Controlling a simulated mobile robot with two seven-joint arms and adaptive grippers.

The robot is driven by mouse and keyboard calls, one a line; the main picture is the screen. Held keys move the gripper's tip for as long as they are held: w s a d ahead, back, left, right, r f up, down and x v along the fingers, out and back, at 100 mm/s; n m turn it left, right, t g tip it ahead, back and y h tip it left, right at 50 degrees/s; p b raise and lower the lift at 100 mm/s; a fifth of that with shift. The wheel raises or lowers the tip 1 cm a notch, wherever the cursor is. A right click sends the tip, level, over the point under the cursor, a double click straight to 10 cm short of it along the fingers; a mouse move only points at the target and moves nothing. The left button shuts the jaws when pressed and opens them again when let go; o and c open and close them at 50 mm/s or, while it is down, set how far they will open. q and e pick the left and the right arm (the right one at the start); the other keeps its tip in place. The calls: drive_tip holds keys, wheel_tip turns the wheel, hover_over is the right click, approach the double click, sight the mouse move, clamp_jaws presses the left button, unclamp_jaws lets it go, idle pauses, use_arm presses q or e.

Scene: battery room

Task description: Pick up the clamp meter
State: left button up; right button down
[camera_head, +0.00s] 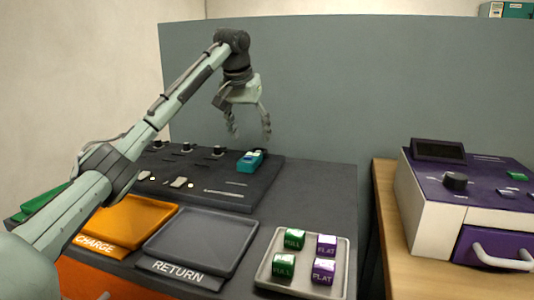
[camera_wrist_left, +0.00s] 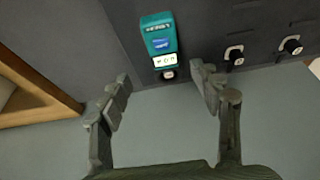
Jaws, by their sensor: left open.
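The clamp meter (camera_head: 250,160) is a small teal device with a blue patch and a pale display. It rests at the far right corner of the dark control panel. My left gripper (camera_head: 250,136) is open and empty above it, fingers pointing down, apart from it. In the left wrist view the clamp meter (camera_wrist_left: 159,36) shows at the top, ahead of the open fingers (camera_wrist_left: 160,75) and roughly centred between them. My right gripper is not in view.
The dark panel (camera_head: 222,197) carries several knobs. In front are an orange CHARGE tray (camera_head: 125,215), a grey RETURN tray (camera_head: 200,240) and a pale tray (camera_head: 343,285) with green FULL and purple FLAT blocks. A grey partition (camera_head: 340,90) stands behind. A purple-topped machine (camera_head: 475,180) is right.

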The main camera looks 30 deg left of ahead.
sight(252, 155)
use_arm(q)
drive_tip(key=shift+w+f, duration=0.25)
drive_tip(key=shift+w+a+f, duration=0.1)
drive_tip(key=shift+f, duration=0.2)
drive_tip(key=x, duration=0.5)
drive_tip(key=shift+s+a+f, duration=0.3)
drive_tip(key=shift+a, duration=0.05)
drive_tip(key=shift+w+f, duration=0.15)
drive_tip(key=shift+f, duration=0.25)
drive_tip(key=shift+c, duration=1.1)
drive_tip(key=c, duration=0.5)
drive_tip(key=shift+w, duration=0.1)
drive_tip(key=c, duration=0.7)
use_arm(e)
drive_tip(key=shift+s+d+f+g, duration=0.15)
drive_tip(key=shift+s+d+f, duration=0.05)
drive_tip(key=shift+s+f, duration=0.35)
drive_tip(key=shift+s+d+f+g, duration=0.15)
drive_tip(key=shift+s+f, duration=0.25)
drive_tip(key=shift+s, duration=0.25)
